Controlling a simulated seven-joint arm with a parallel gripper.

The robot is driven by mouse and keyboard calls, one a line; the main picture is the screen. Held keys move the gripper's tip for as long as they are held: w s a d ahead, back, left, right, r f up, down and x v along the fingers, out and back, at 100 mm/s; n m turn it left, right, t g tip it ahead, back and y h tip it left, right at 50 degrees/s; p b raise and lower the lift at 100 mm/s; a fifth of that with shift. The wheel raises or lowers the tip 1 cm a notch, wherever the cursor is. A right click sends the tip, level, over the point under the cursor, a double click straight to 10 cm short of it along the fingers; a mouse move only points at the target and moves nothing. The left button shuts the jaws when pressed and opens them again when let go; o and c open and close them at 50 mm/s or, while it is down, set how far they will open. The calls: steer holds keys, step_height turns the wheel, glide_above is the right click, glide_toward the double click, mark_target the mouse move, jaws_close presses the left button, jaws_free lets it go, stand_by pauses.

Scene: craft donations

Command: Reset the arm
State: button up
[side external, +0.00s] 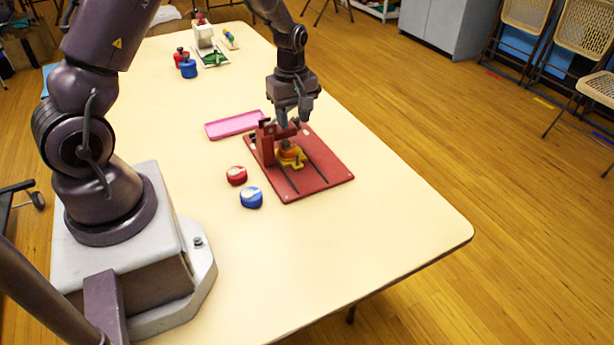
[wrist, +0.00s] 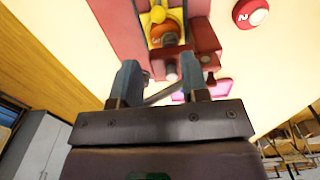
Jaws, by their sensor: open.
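My gripper (side external: 294,112) is open above the red board (side external: 318,176) on the table. In the wrist view its two fingers (wrist: 161,82) stand apart with nothing clearly held between them. A red upright block (side external: 265,146) stands on the board just below and left of the gripper. A yellow piece with an orange round part (side external: 290,154) sits on the board under the gripper. Both also show at the top of the wrist view, where the yellow piece (wrist: 158,14) lies beyond the fingers. Whether the fingers touch the red fixture is hard to tell.
A red-and-white round container (side external: 236,176) and a blue-and-white one (side external: 251,198) stand left of the board. A pink tray (side external: 234,125) lies behind it. A red jar (side external: 181,57), a blue jar (side external: 189,69) and a white device (side external: 203,35) are far back. The table's near right is clear.

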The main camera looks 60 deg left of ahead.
steer(key=shift+d+r, duration=0.15)
steer(key=shift+r, duration=0.2)
steer(key=s+d+r+m+t, duration=0.1)
steer(key=s+d+r+m, duration=0.1)
steer(key=d+r+m, duration=0.35)
steer(key=s+d+r+m+t, duration=0.1)
steer(key=s+d+r+m, duration=0.15)
steer(key=r, duration=0.65)
steer(key=s+d+r+m+t, duration=0.3)
steer(key=s+d+r+m, duration=0.4)
steer(key=s+m, duration=0.3)
steer(key=shift+s+d+r, duration=0.2)
steer(key=shift+s+r, duration=0.25)
steer(key=shift+s, duration=0.55)
steer(key=shift+c, duration=0.2)
